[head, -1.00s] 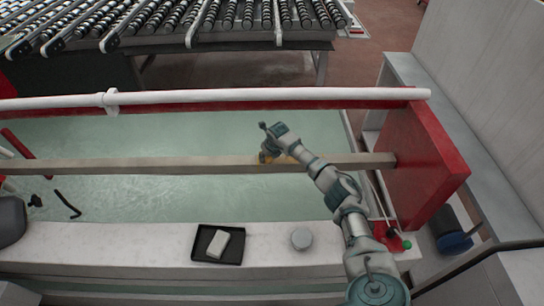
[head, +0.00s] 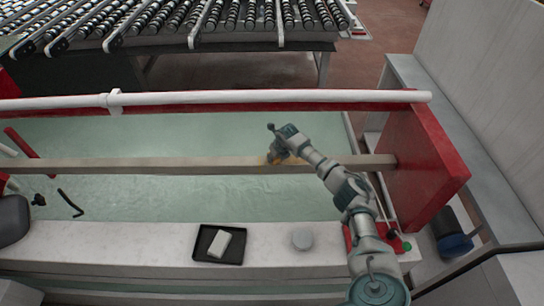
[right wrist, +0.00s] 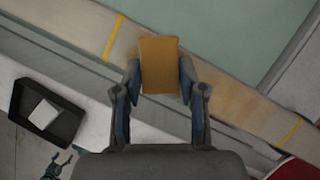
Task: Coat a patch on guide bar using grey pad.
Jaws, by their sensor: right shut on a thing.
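My right gripper (head: 277,153) is at the guide bar (head: 210,165), a long beige bar across the tank. In the right wrist view it is shut on a flat tan-orange block (right wrist: 159,65), which lies over the bar between two yellow marks (right wrist: 113,38). The block looks tan, not grey. Whether it touches the bar I cannot tell. The bar between the marks looks brownish; the part under the block is hidden. A small dark claw, seemingly my left gripper (right wrist: 57,163), shows at the lower left of the right wrist view, too small to read.
A black tray (head: 205,256) with a pale block (head: 220,243) stands on the front ledge. A white pipe (head: 230,96) runs behind the bar. A red end plate (head: 425,165) bounds the right.

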